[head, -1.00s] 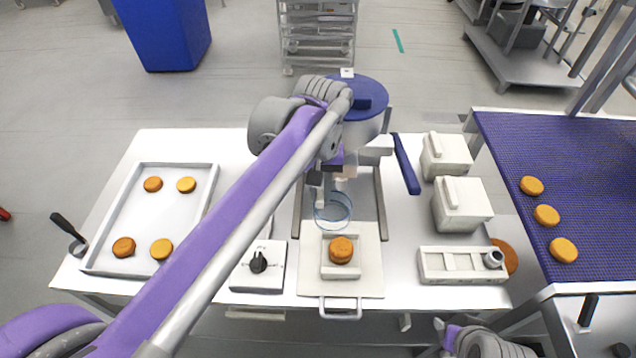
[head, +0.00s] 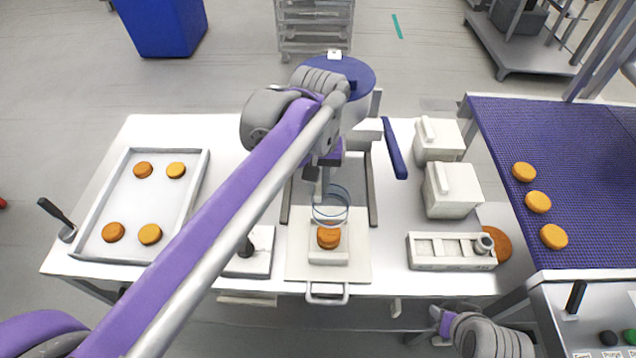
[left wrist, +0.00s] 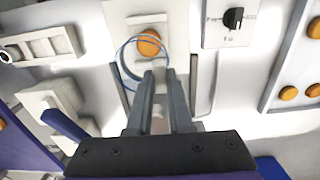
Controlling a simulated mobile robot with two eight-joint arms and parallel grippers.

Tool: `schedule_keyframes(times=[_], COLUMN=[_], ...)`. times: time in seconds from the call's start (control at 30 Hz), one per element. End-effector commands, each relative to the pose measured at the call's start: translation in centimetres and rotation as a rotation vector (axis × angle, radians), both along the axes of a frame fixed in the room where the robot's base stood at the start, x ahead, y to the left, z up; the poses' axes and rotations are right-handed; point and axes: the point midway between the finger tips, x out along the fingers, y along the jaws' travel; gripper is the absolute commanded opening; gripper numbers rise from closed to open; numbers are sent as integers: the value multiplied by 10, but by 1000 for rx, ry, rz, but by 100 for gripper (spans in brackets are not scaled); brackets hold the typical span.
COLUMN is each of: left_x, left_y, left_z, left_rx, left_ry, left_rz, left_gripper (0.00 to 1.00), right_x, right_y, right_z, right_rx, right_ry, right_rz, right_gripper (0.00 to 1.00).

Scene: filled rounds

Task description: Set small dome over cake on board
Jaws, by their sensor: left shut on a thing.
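The small dome (head: 331,205) is clear with a blue rim. My left gripper (head: 321,190) is shut on it and holds it up, just behind the cake in the head view. The orange-brown cake (head: 329,238) sits on a pale raised block on the white board (head: 298,268), which has a handle at its front. In the left wrist view, the dome's rings (left wrist: 121,66) partly overlap the cake (left wrist: 148,43), and the fingers (left wrist: 158,78) reach toward them. The dome is clear of the cake. My right gripper (head: 438,318) is at the lower right, its fingers unclear.
A tray (head: 205,165) with several cakes lies at left. A knob box (head: 262,262) stands left of the board. At right are two lidded white boxes (head: 455,197), a slotted holder (head: 425,263) and a blue conveyor (head: 590,180) with cakes. A dark rail frame lies behind the board.

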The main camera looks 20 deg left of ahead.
Motion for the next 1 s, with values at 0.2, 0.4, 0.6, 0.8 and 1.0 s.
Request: schedule_keyframes(times=[0.2,0.4,0.6,0.8,1.0], left_x=[5,12,14,13,14], left_y=[0,0,0,0,0], left_z=[-4,-3,-4,-14,-31], left_rx=[-1,-1,0,-1,-1], left_ry=[3,2,1,2,2], left_rz=[-204,-443,-520,-519,-518], left_gripper=[0,0,0,0,0], right_x=[-5,-9,-10,-12,-14], right_y=[0,0,0,0,0], right_z=[-19,-33,-38,-46,-60], right_rx=[0,0,0,0,0], right_ry=[10,17,19,22,28], right_rz=[0,0,0,0,0], right_gripper=[50,50,50,50,50])
